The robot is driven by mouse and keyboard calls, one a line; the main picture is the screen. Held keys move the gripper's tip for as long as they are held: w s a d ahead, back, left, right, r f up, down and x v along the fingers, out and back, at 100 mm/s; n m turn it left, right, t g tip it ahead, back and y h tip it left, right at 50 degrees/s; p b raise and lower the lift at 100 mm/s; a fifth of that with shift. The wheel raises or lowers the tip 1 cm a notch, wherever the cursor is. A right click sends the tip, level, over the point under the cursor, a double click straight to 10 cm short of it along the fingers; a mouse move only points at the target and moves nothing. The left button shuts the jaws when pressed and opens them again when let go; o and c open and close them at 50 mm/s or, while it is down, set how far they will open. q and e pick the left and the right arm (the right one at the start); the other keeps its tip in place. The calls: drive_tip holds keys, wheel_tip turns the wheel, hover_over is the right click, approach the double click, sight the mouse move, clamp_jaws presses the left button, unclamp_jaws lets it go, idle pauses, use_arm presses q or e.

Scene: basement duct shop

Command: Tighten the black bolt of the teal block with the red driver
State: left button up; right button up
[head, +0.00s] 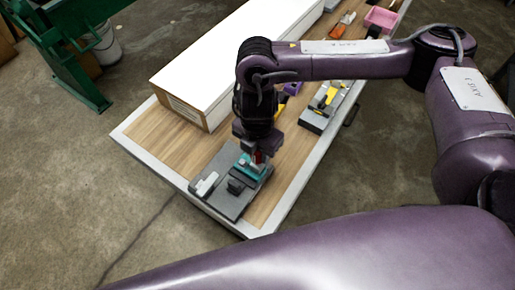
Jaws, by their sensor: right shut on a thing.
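The teal block (246,171) sits on a dark grey fixture plate (226,206) near the front corner of the workbench. My right gripper (257,151) points down right above the block, shut on the red driver (258,157). Only a small red part of the driver shows between the gripper and the block. The driver looks upright, its tip at or close to the block. The black bolt is hidden, and I cannot tell whether the tip touches it. My left gripper is out of view.
The wooden bench top (163,134) carries a long white box (218,62) behind the plate. A grey holder (313,121) with yellow pieces lies to the right. A pink bin (381,19) and an orange tool (347,18) are farther back. A green machine (58,55) stands at far left.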

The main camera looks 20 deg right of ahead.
drive_tip(key=shift+r+m+p, duration=0.1)
drive_tip(key=shift+m+p, duration=1.25)
drive_tip(key=shift+m, duration=0.35)
drive_tip(key=shift+m+p, duration=1.6)
drive_tip(key=shift+p, duration=0.05)
